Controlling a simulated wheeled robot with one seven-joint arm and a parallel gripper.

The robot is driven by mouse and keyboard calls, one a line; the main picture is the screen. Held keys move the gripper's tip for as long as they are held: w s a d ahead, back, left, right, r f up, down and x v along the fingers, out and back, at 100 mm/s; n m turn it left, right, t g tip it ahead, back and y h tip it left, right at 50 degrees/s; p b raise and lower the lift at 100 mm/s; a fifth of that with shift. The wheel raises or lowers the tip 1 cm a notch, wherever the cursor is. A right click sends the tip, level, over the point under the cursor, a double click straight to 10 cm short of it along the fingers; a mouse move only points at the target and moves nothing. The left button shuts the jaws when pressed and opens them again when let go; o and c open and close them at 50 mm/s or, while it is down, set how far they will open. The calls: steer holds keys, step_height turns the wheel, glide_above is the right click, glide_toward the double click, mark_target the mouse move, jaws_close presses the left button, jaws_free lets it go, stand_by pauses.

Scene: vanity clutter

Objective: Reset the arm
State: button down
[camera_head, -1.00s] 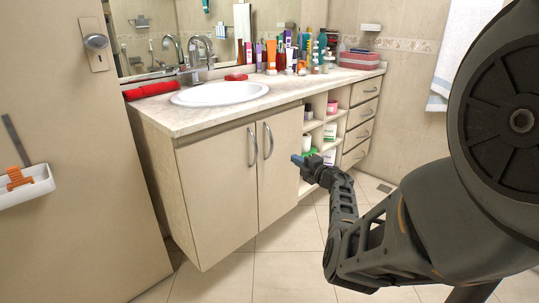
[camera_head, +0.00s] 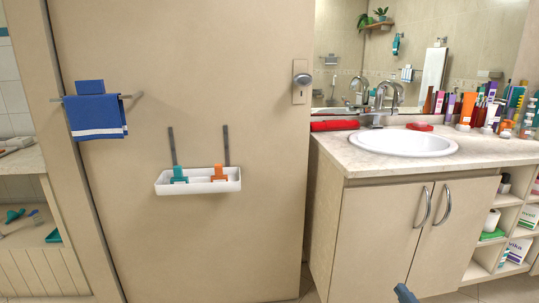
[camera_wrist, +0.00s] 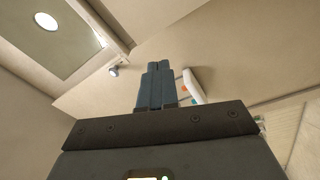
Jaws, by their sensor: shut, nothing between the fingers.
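My gripper (camera_wrist: 158,70) is shut and empty in the wrist view, its two blue-grey fingers pressed together and pointing up in the picture. In the head view only the blue tip of my gripper (camera_head: 405,293) shows at the bottom edge, in front of the vanity doors. The rest of my arm is out of the head view.
The vanity (camera_head: 378,225) stands at the right, with a sink (camera_head: 405,142) and several bottles on top. A door (camera_head: 190,80) at the left carries a white tray (camera_head: 198,186). A blue towel (camera_head: 97,117) hangs from a bar.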

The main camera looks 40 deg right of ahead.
steer(key=s+a+r+m+y+p, duration=0.1)
steer(key=s+a+r+m+y, duration=0.2)
steer(key=a, duration=0.9)
steer(key=s+a+r+m+y+p, duration=0.1)
steer(key=s+a+r, duration=0.25)
steer(key=a, duration=0.85)
steer(key=s+a+r+m+g+y+p, duration=0.1)
steer(key=s+a+r+y, duration=0.4)
steer(key=s+a+r, duration=0.6)
steer(key=s+a+m+g, duration=0.1)
steer(key=m, duration=0.1)
steer(key=shift+s+a+r+m, duration=0.2)
steer(key=shift+a+r+m, duration=0.05)
steer(key=shift+m, duration=0.15)
